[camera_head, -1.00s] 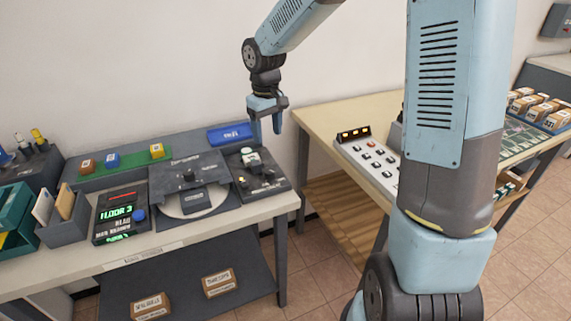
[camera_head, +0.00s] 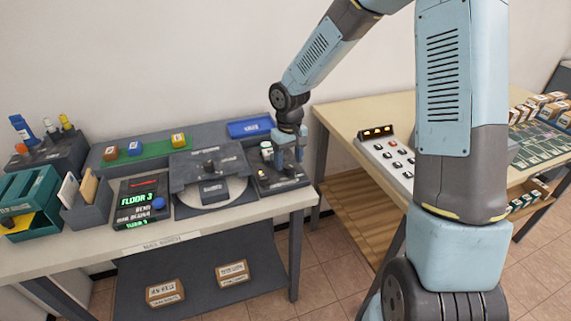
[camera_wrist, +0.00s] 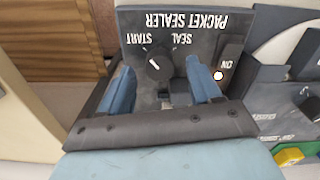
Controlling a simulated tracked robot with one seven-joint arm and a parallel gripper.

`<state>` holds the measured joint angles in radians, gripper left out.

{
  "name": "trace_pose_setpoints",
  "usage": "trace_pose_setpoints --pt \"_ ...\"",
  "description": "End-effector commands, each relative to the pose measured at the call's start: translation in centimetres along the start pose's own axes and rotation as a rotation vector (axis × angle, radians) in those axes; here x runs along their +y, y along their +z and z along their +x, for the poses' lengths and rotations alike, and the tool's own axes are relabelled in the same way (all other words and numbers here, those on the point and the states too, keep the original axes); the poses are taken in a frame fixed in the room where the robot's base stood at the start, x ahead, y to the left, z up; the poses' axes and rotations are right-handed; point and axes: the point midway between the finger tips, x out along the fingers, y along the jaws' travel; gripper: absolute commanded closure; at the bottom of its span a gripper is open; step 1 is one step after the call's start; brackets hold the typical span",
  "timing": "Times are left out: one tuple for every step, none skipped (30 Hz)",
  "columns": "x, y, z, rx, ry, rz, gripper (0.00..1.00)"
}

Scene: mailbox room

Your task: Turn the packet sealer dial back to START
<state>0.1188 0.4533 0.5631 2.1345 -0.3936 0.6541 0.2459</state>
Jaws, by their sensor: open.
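The packet sealer (camera_head: 272,184) is a dark unit at the right end of the grey table. In the wrist view its panel (camera_wrist: 200,38) appears upside down, with START at the dial's upper left and SEAL at its upper right. The dark round dial (camera_wrist: 158,66) bears a short white pointer line; which end marks its setting is hard to tell. My gripper (camera_wrist: 160,88) is open, its blue fingers spread on either side of the dial, with gaps showing. In the head view my gripper (camera_head: 290,158) is low over the sealer and partly hides it.
A lit lamp (camera_wrist: 218,75) marked ON sits by one finger. A scale-like unit with a round plate (camera_head: 210,190) stands left of the sealer. A blue tray (camera_head: 250,127) lies behind. A button panel (camera_head: 388,155) is on the wooden table to the right, across a gap.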

Motion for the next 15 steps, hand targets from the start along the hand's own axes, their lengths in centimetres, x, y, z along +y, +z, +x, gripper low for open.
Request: trace_pose_setpoints --pt "-0.1 0.0 0.6 -0.002 0.000 -0.001 0.37" --pt "-0.1 0.0 0.9 -0.002 0.000 -0.001 0.37" --pt "-0.1 0.0 1.3 -0.002 0.000 -0.001 0.37" --pt "-0.1 0.0 1.5 -0.001 0.000 -0.001 0.37" --pt "0.0 0.0 1.6 -0.001 0.000 -0.001 0.37" --pt "0.0 0.0 1.8 0.000 0.000 -0.001 0.37" --pt "0.0 0.0 1.9 0.000 0.000 -0.001 0.37" --pt "0.0 0.0 2.0 0.000 0.001 0.000 0.37" --pt "0.0 0.0 2.1 0.000 0.001 0.000 0.37" --pt "0.0 0.0 2.1 0.000 0.001 0.000 0.37" --pt "0.0 0.0 2.1 0.000 0.001 0.000 0.37" --pt "0.0 0.0 2.1 0.000 0.001 0.000 0.37" --pt "0.0 0.0 2.1 0.000 0.001 -0.001 0.37" --pt "0.0 0.0 2.1 0.000 0.001 -0.001 0.37" --pt "0.0 0.0 2.1 0.000 0.001 -0.001 0.37"
